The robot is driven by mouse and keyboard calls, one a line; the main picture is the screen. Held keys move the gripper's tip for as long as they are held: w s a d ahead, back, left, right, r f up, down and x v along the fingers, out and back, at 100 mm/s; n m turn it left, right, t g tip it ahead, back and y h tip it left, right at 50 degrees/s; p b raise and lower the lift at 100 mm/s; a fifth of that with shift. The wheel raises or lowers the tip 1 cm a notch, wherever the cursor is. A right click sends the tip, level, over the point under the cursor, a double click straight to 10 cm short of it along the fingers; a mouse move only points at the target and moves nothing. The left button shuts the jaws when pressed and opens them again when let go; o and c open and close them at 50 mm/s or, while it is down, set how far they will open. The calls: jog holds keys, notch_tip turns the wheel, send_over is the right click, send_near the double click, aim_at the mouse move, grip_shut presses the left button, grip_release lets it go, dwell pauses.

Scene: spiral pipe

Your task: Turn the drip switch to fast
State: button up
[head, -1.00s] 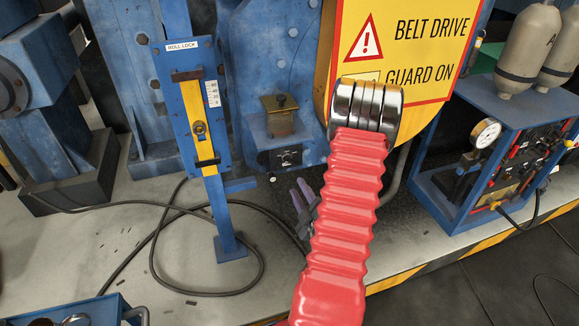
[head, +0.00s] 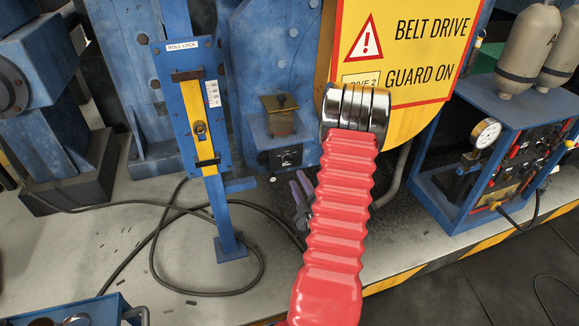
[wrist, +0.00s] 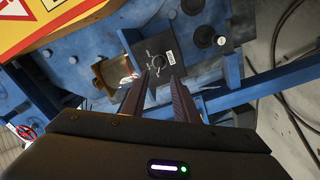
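The drip switch (head: 288,158) is a small dark panel with a round knob, set low on the blue machine under a brass-topped drip cup (head: 280,115). In the wrist view the switch (wrist: 160,55) shows face-on, with light marks around its knob and a small white label at its right. Its setting is too small to read. My gripper (head: 300,182) is low in front of the machine, below and slightly right of the switch, partly hidden by my red arm. In the wrist view my gripper (wrist: 160,75) is open and empty, its fingertips apart and pointing toward the switch panel.
A roll lock column (head: 203,110) stands left of the switch. A yellow belt guard (head: 410,50) is at the upper right. A blue gauge stand (head: 450,190) is further right. Black cable (head: 150,240) loops over the floor. A blue bar (wrist: 270,85) lies right of the fingers.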

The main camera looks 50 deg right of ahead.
aim_at(288, 159)
jog(key=x, duration=0.9)
jog(key=shift+c, duration=0.2)
jog(key=c, duration=0.6)
jog(key=shift+a+f, duration=0.1)
jog(key=shift+a, duration=0.05)
grip_shut()
